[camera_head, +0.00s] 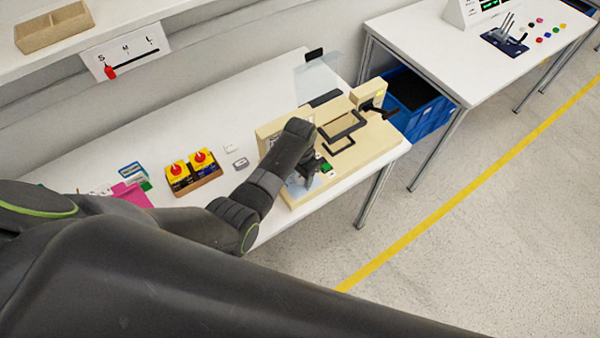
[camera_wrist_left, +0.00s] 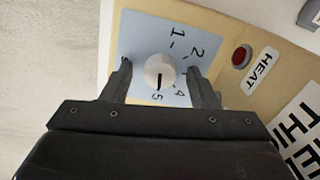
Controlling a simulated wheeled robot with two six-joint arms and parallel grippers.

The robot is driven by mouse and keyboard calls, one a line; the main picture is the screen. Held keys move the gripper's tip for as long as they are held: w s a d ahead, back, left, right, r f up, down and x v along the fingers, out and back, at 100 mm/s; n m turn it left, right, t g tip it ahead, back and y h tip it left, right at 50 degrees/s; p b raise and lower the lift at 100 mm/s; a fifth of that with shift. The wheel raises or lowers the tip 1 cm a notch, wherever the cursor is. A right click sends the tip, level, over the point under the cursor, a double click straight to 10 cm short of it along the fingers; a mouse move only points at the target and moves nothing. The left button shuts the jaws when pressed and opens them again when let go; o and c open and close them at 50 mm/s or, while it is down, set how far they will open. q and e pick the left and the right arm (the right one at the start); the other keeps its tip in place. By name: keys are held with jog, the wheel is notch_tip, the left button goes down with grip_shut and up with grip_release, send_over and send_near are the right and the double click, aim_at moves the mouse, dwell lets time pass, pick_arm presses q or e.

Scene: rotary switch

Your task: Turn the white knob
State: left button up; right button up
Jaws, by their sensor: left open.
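The white knob (camera_wrist_left: 160,72) sits on a light blue dial plate (camera_wrist_left: 140,48) with printed numbers, in the left wrist view. A dark pointer line on the knob points toward the bottom of that picture, near the 5. My left gripper (camera_wrist_left: 163,78) is open, with one finger on each side of the knob and visible gaps between. In the head view, my left gripper (camera_head: 303,178) is over the front of the beige machine (camera_head: 370,143), and my arm hides the knob there. My right gripper is not in view.
A red button (camera_wrist_left: 241,56) and a HEAT label are beside the dial plate. A blue crate (camera_head: 425,120) is under the table edge to the right.

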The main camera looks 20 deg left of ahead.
pick_arm(q)
jog(key=c, duration=1)
jog(key=shift+r+n, duration=0.1)
jog(key=shift+n, duration=0.3)
jog(key=n+p, duration=0.1)
jog(key=n, duration=0.1)
jog(key=shift+n+p, duration=0.4)
jog(key=shift+w+n, duration=0.1)
jog(key=shift+n, duration=2)
